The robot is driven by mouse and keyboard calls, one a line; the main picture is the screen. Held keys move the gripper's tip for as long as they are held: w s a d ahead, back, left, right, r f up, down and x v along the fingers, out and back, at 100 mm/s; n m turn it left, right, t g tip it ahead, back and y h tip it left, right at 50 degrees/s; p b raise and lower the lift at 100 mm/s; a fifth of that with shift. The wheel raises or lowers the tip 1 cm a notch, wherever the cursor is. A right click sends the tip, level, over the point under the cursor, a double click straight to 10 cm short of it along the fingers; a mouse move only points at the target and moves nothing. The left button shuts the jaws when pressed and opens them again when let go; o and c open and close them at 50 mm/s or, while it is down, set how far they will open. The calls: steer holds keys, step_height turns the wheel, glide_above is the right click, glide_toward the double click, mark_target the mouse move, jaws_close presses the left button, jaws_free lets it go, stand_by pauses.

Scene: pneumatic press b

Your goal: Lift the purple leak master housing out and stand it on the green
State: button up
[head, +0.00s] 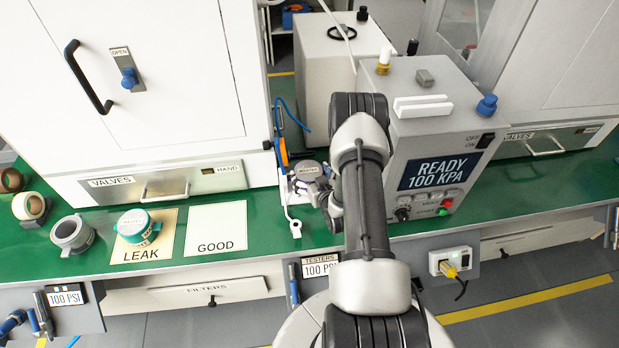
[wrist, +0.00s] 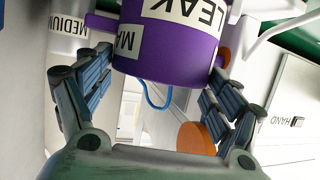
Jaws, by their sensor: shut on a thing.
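The purple leak master housing (wrist: 165,48) fills the top middle of the wrist view, with white LEAK and MASTER labels. My gripper (wrist: 158,78) has its blue-padded fingers on both sides of the housing, shut on it. In the head view the housing's labelled top (head: 309,172) shows at the white tester fixture on the bench, beside my gripper (head: 322,192); my arm hides part of it. I cannot tell whether the housing still touches the fixture. The green bench top (head: 150,258) runs along the front.
A teal-topped master (head: 133,225) stands on the LEAK card (head: 167,252). The GOOD card (head: 216,229) is bare. A white cabinet (head: 160,90) and the press box (head: 425,130) flank the fixture.

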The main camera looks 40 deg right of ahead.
steer(key=shift+r+p, duration=0.6)
steer(key=shift+r, duration=0.6)
